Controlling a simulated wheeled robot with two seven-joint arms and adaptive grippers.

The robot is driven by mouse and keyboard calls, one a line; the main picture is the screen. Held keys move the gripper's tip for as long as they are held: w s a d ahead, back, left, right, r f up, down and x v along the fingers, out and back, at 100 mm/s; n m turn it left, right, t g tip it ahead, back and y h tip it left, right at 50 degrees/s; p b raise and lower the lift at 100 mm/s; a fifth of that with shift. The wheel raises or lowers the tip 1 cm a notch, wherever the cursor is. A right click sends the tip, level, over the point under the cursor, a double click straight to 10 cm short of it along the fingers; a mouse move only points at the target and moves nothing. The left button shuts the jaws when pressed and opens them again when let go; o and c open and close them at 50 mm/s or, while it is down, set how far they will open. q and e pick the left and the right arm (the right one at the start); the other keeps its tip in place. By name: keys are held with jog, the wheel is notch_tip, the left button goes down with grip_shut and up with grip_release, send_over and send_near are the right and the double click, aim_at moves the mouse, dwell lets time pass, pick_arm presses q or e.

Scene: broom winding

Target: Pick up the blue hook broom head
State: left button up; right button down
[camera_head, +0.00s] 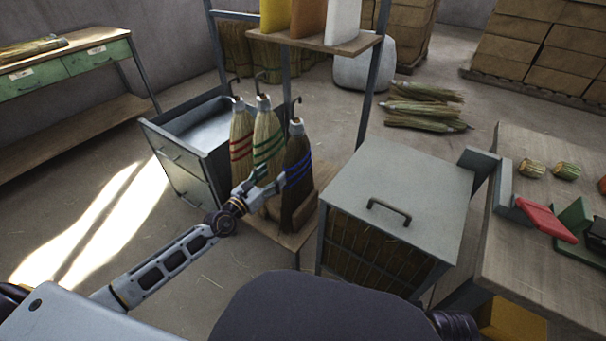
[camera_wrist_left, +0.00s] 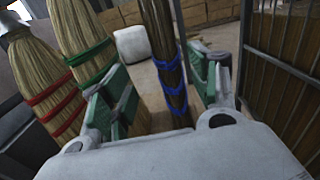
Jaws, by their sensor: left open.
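The blue hook broom head (camera_head: 296,160) is dark brown with blue bands and a hook on top. It stands upright at the right end of a row on a low wooden rack (camera_head: 285,236). My left gripper (camera_head: 268,184) is at its front left, at about the height of the bands. In the left wrist view, the blue-banded broom head (camera_wrist_left: 168,60) shows between the two green fingers of the open left gripper (camera_wrist_left: 160,88), with a gap on the left side. Whether a finger touches it I cannot tell. My right gripper is not in view.
A red-banded broom head (camera_head: 241,148) and a green-banded one (camera_head: 268,140) stand close to the left of the blue one. A metal-topped cabinet (camera_head: 415,185) stands to the right. An open drawer unit (camera_head: 180,165) is at the left. Rack posts rise behind.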

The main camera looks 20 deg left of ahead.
aim_at(287, 163)
pick_arm(q)
jog(key=shift+d+r, duration=0.2)
jog(key=shift+d, duration=0.25)
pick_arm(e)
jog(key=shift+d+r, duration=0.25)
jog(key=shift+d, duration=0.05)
pick_arm(q)
jog(key=shift+w, duration=0.1)
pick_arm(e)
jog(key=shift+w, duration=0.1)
pick_arm(q)
jog(key=shift+x, duration=1.85)
jog(key=shift+b+x, duration=0.4)
jog(key=shift+x, duration=1.9)
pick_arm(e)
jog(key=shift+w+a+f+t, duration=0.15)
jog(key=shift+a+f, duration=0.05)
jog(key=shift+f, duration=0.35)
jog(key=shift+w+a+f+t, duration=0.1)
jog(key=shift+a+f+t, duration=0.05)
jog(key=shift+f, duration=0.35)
pick_arm(q)
jog(key=shift+d+r, duration=0.1)
jog(key=shift+r, duration=0.05)
